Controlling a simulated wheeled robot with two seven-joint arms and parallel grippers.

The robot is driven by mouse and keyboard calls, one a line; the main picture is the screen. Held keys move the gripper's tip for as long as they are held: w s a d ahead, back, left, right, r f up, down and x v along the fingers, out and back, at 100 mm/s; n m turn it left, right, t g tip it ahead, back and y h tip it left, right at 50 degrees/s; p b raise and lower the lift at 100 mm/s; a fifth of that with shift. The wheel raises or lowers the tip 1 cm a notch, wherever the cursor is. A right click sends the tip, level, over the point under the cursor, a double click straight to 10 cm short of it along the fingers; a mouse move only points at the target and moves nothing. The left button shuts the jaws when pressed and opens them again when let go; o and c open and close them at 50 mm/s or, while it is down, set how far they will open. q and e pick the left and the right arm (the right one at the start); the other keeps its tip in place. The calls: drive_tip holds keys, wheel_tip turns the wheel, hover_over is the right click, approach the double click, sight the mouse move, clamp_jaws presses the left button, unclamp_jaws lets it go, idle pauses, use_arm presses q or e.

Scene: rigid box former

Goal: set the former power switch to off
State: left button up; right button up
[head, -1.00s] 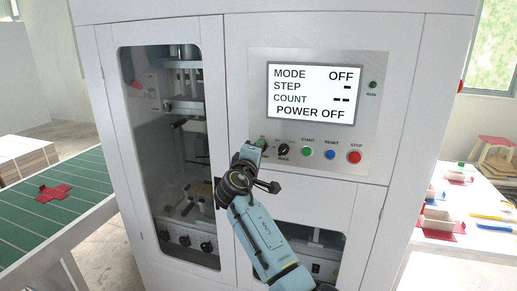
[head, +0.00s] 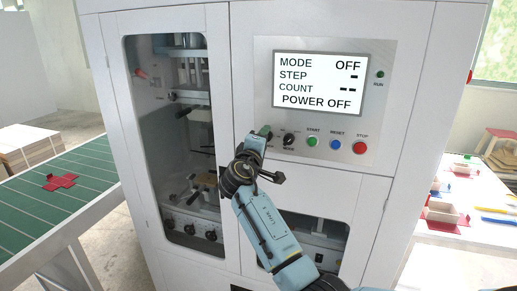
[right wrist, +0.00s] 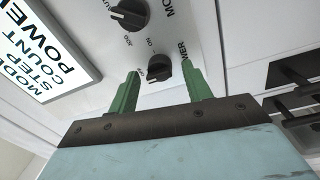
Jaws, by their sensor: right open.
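The former's power switch, a small black rotary knob (right wrist: 159,68), sits on the grey control panel (head: 300,45) at the left end of its row of controls. Its pointer direction is hard to read. The display (head: 318,82) reads MODE OFF and POWER OFF. My right gripper (right wrist: 163,80) is open, with one green finger on each side of the knob; I cannot tell whether they touch it. In the head view, my right gripper (head: 264,132) is at the panel and largely hides the knob. My left gripper is not in view.
The black mode knob (head: 289,139) is just right of my gripper, then the green start (head: 313,142), blue reset (head: 336,144) and red stop (head: 359,147) buttons. A green conveyor (head: 85,180) with a red flat blank is left; a white table (head: 430,236) with boxes is right.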

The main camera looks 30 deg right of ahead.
drive_tip(key=b+v, duration=0.2)
drive_tip(key=v, duration=1.1)
drive_tip(key=shift+b, duration=0.4)
drive_tip(key=shift+a+f, duration=0.1)
drive_tip(key=shift+f, duration=0.05)
